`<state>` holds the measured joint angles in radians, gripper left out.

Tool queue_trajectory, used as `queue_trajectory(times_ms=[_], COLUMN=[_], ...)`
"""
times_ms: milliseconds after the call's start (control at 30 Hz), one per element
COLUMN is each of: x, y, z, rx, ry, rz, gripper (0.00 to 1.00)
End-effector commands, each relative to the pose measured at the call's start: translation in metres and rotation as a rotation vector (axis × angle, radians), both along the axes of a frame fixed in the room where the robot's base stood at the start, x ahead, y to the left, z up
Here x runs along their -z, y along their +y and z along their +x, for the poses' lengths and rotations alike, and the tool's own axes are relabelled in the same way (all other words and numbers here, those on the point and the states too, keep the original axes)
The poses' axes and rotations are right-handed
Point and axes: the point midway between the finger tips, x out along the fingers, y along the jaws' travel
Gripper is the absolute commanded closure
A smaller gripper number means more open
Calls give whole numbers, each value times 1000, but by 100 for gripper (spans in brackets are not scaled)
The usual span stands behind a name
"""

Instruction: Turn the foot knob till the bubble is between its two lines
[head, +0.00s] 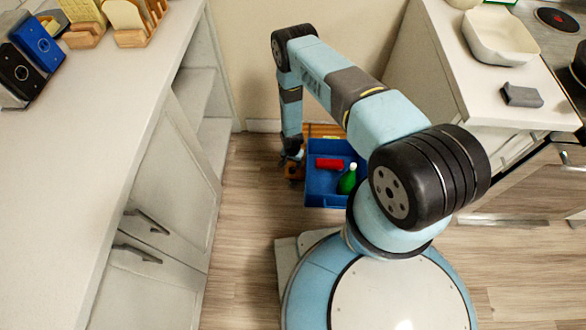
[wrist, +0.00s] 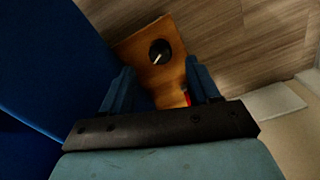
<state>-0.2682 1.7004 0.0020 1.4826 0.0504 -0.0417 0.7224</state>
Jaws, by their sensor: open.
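In the wrist view, a round black knob (wrist: 160,52) with a pale line on it sits on an orange-brown wooden piece (wrist: 136,46). It lies just beyond my two blue fingers, roughly centred between them. My gripper (wrist: 160,72) is open, and I see nothing held in it. In the head view my gripper (head: 292,154) points down, low near the floor, beside the left wall of a blue crate (head: 322,201). The orange wooden piece (head: 294,173) shows partly below it. I cannot make out the bubble or its two lines in either view.
The blue crate holds a red object (head: 329,163) and a green bottle (head: 347,181). A small red bit (wrist: 187,97) shows near the right finger. A white cabinet (head: 165,190) stands left and a counter (head: 465,80) right. Bare wood floor (head: 240,205) lies left of the crate.

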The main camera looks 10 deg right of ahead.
Motion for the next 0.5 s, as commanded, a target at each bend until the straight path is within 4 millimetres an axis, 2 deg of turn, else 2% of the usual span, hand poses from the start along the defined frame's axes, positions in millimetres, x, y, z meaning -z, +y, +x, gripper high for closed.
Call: queue_trajectory(times_ms=[200, 500], x=[31, 53], y=[0, 0], z=[-1, 0], rx=[-1, -1], ry=[1, 0], rz=[0, 0], gripper=[39, 39])
